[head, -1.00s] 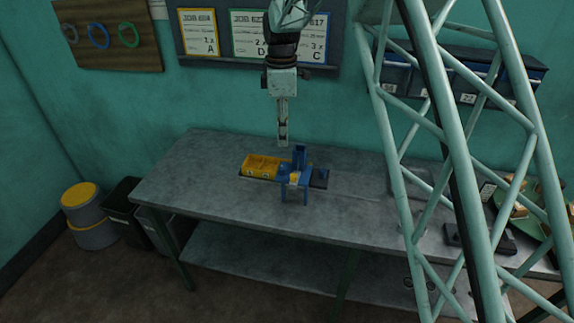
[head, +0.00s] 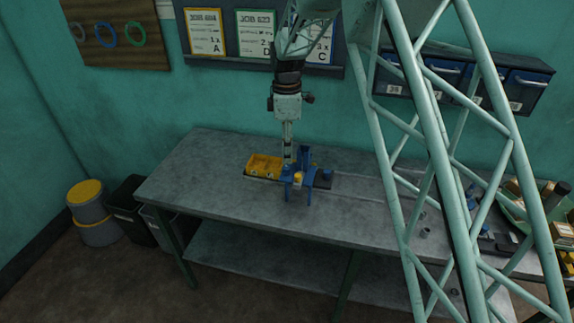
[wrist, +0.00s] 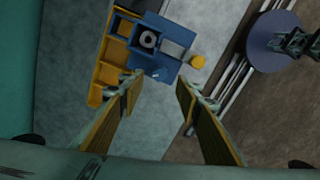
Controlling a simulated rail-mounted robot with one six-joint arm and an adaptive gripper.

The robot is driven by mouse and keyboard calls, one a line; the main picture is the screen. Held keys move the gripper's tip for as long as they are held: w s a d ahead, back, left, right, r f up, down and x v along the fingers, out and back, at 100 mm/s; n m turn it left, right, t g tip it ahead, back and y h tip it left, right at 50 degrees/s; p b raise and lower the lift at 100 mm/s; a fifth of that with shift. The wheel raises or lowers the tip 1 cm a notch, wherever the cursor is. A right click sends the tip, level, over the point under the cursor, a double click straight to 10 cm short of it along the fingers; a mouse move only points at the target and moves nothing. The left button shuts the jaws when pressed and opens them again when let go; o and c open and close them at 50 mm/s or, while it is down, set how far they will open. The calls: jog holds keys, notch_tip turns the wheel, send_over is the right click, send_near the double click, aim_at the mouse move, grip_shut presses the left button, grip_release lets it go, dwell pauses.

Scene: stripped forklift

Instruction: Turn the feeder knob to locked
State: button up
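A blue feeder-like fixture (head: 305,157) with an upright post stands on the grey bench. A small yellow knob-like piece (head: 298,178) is at its front; in the wrist view a yellow round piece (wrist: 197,62) sticks out from the side of the blue body (wrist: 152,62). I cannot read its setting or any lock mark. My gripper (head: 288,160) points down just behind and left of the yellow piece. In the wrist view my gripper (wrist: 158,86) is open, fingers apart with nothing between them, and the blue body lies beyond the tips.
A yellow bin (head: 264,163) adjoins the fixture on the left. A blue round piece (head: 328,173) is at its right; a blue-grey disc (wrist: 272,42) shows in the wrist view. The bench's left part (head: 205,175) is clear. Blue drawers (head: 530,85) hang at the right.

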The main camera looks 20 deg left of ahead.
aim_at(287, 167)
jog(key=shift+f, duration=3.15)
jog(key=shift+c, duration=0.2)
jog(key=c, duration=0.8)
